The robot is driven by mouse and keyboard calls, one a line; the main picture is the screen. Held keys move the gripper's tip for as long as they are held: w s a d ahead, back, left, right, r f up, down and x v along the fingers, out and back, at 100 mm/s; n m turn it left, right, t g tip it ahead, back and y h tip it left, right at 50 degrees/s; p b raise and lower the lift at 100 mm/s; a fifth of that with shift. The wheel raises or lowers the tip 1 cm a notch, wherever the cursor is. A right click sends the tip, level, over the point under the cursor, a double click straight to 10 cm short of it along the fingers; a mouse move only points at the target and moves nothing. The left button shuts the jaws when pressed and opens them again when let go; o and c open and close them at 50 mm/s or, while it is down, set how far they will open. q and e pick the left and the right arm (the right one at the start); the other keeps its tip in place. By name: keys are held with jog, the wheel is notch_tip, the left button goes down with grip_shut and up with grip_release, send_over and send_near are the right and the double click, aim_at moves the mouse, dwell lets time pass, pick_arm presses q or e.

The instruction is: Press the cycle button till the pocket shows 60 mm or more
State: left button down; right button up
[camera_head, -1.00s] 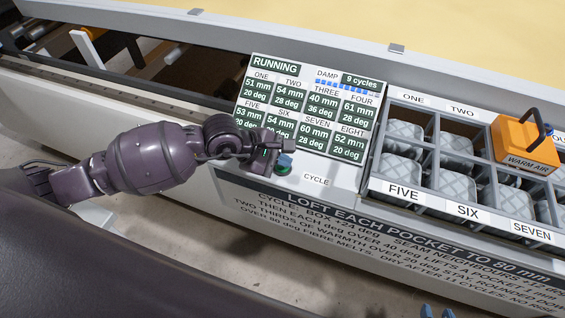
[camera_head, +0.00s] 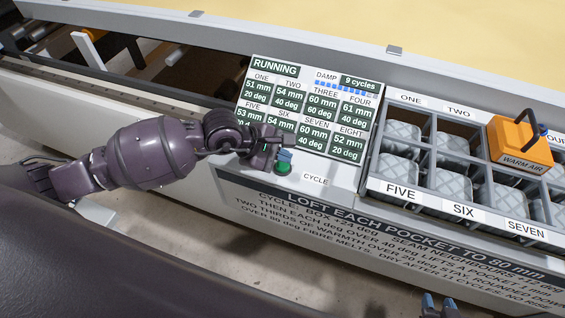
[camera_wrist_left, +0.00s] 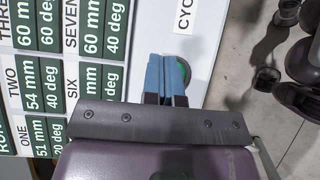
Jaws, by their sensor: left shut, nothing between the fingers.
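The display panel (camera_head: 307,105) reads RUNNING, with 9 cycles beside DAMP. THREE shows 60 mm and 60 deg; SEVEN shows 60 mm and 40 deg; FOUR shows 61 mm and 40 deg. The green cycle button (camera_head: 282,168) sits at the panel's lower edge, left of the CYCLE label; it also shows in the left wrist view (camera_wrist_left: 184,71). My left gripper (camera_head: 285,156) is shut and empty, its blue fingertips (camera_wrist_left: 166,72) at the button and partly covering it. I cannot tell whether they touch it. My right gripper (camera_head: 438,302) is open at the bottom edge.
An orange warm air box (camera_head: 520,143) sits on the pocket rack (camera_head: 432,160), in the far row right of TWO. Grey quilted pockets fill the rack's cells. A rules board (camera_head: 400,235) runs along the front. Floor lies below.

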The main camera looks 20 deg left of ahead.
aim_at(282, 166)
pick_arm(q)
jog(key=shift+r+p, duration=1.5)
jog(key=shift+r, duration=1.05)
